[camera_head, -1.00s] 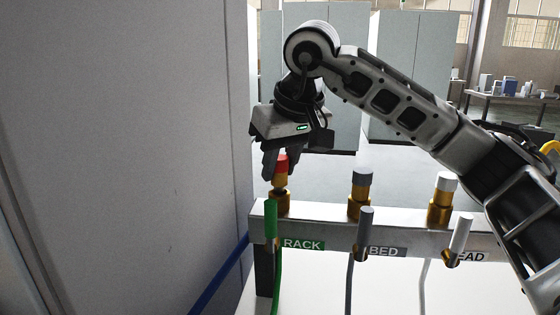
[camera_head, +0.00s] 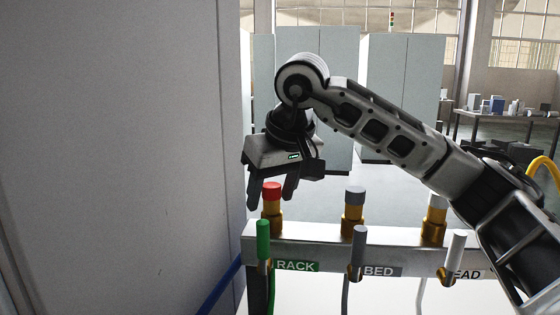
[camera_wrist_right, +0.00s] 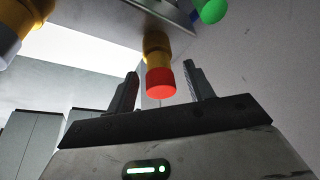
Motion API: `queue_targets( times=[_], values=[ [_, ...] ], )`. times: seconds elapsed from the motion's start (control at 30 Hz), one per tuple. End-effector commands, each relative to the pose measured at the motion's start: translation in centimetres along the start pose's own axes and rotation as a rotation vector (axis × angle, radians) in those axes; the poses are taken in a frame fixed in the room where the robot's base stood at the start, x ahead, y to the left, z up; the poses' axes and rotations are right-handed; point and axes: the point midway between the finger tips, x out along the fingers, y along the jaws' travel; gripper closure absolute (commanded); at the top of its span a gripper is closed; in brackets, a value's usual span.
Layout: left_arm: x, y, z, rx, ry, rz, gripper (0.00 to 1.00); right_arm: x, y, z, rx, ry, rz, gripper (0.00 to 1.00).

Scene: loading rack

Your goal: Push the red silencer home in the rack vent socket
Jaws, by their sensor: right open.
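The red silencer (camera_head: 272,192) has a red cap on a brass body. It stands upright in the brass socket (camera_head: 272,225) on the rail above the green RACK label (camera_head: 296,266). My right gripper (camera_head: 271,200) is open around the red cap, with one finger on each side. In the right wrist view the red silencer (camera_wrist_right: 160,84) lies between the open fingers (camera_wrist_right: 160,92), with a gap on both sides. How deep the silencer sits in the socket I cannot tell. My left gripper is not in view.
A large grey panel (camera_head: 120,150) rises close on the left.

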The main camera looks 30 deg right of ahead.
Motion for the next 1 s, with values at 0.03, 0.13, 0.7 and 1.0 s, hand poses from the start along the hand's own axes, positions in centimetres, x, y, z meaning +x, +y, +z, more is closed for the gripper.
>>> queue_targets(
  times=[0.03, 0.13, 0.7, 1.0],
  values=[
    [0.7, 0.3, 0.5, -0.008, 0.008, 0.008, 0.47, 0.3, 0.0, 0.1, 0.000, 0.000, 0.000, 0.48],
    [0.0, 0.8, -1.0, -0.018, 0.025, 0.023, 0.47, 0.3, 0.0, 0.1, 0.000, 0.000, 0.000, 0.48],
    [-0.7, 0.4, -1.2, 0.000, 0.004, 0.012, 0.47, -13.9, 0.0, -0.1, 0.001, 0.005, 0.001, 0.48],
    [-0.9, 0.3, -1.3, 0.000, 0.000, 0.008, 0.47, -16.0, 0.0, 0.0, 0.000, 0.001, 0.000, 0.48]
  ],
)
